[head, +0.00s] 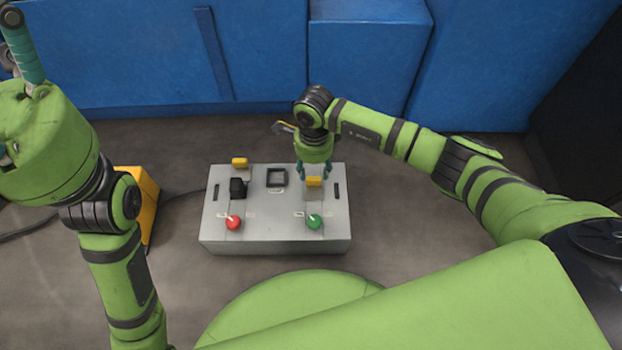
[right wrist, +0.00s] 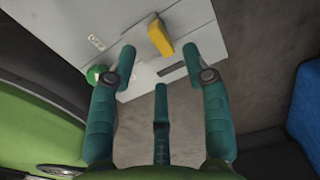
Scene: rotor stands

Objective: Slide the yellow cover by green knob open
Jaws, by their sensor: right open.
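The grey control box (head: 275,235) sits on the floor in the middle of the head view. The green knob (head: 314,221) is on its right half, near the front edge. The yellow cover (head: 314,181) lies behind that knob. My right gripper (head: 314,174) is open above this cover. In the right wrist view the yellow cover (right wrist: 161,38) shows beyond the spread fingers of the right gripper (right wrist: 158,60), with nothing between them. The green knob (right wrist: 95,74) is partly hidden by a finger. My left gripper (head: 24,50) is partly visible at the upper left, its fingers cut off.
A second yellow cover (head: 239,162), a black block (head: 238,188), a square black frame (head: 276,178) and a red knob (head: 233,222) are on the box. A yellow case (head: 146,200) stands left of it. Blue containers (head: 370,55) stand behind. Floor right of the box is clear.

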